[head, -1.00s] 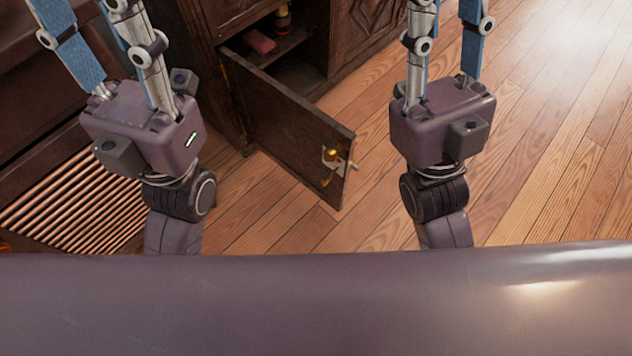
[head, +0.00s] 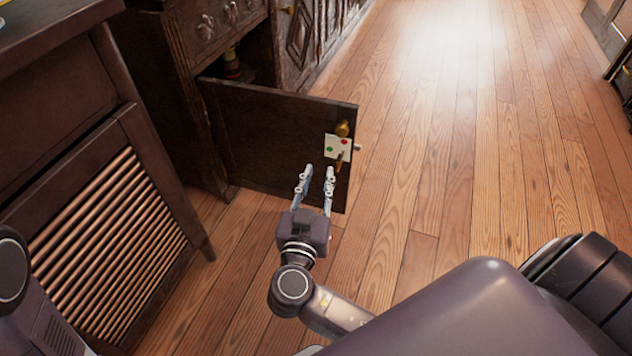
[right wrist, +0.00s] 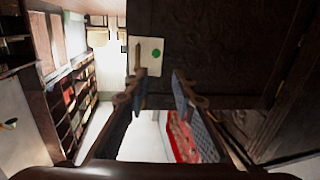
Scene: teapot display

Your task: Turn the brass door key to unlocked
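The brass door key (head: 340,161) is small, at the lower part of a pale lock plate (head: 333,148) near the free edge of the open dark wooden door (head: 265,140). The plate carries a green and a red mark, with a round brass knob (head: 343,129) above. My right gripper (head: 318,172) is open and empty, in front of the door just left of and below the key. In the right wrist view, the plate (right wrist: 151,50) with a green dot is beyond the open fingers (right wrist: 160,88). The key's exact angle is too small to tell. My left gripper is out of view.
The door hangs open from a carved dark cabinet (head: 195,50). A dark cabinet with a slatted front (head: 105,240) stands at the left. The wooden floor (head: 430,180) to the right of the door is clear.

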